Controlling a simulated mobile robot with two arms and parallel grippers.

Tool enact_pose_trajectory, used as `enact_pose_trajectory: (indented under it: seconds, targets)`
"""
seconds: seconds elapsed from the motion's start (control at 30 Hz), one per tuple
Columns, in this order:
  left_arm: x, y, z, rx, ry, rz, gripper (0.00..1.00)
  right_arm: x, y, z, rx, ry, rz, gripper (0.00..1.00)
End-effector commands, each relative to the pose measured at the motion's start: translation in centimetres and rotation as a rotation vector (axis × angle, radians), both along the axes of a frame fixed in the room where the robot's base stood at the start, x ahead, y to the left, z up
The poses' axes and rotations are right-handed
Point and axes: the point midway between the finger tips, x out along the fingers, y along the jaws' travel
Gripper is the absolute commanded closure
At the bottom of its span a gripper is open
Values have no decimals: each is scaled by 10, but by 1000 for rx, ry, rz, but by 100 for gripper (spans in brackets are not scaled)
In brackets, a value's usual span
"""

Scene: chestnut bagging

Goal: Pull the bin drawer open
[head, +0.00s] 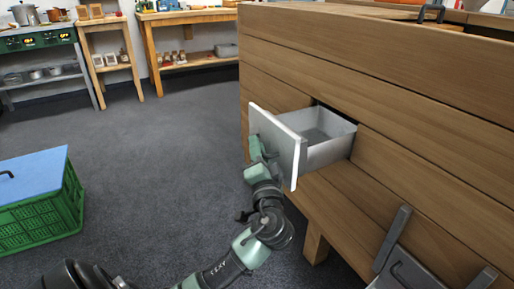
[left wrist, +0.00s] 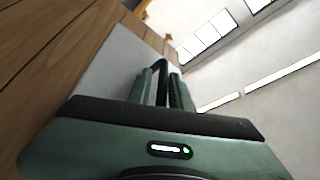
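The bin drawer (head: 335,149) stands pulled partway out of the wooden cabinet, and its inside looks empty. Its pale front panel (head: 277,140) faces left, toward my left arm. My left gripper (head: 257,150) is at the outer face of this panel. In the left wrist view the two green fingers (left wrist: 161,92) are close together on either side of the dark drawer handle (left wrist: 161,70), shut on it. The panel (left wrist: 112,70) also shows there as a grey surface. In the head view the handle is hidden behind the gripper.
The wooden cabinet (head: 400,90) fills the right side. A green crate with a blue lid (head: 40,205) stands on the floor at left. Wooden tables (head: 190,17) line the back wall. The middle carpet is clear.

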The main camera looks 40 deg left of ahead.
Motion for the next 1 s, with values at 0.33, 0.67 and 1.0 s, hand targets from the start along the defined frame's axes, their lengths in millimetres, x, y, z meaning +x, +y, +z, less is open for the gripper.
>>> enact_pose_trajectory:
  seconds: [0.33,0.67,1.0]
  targets:
    - [-3,-3,0,0,0,1,80,0,0,1,-1,1,-1,100]
    - [-38,-41,-12,-2,2,1,80,1,0,6,-1,12,0,100]
    - [-52,-57,-16,1,-1,1,80,1,0,6,-1,15,-1,100]
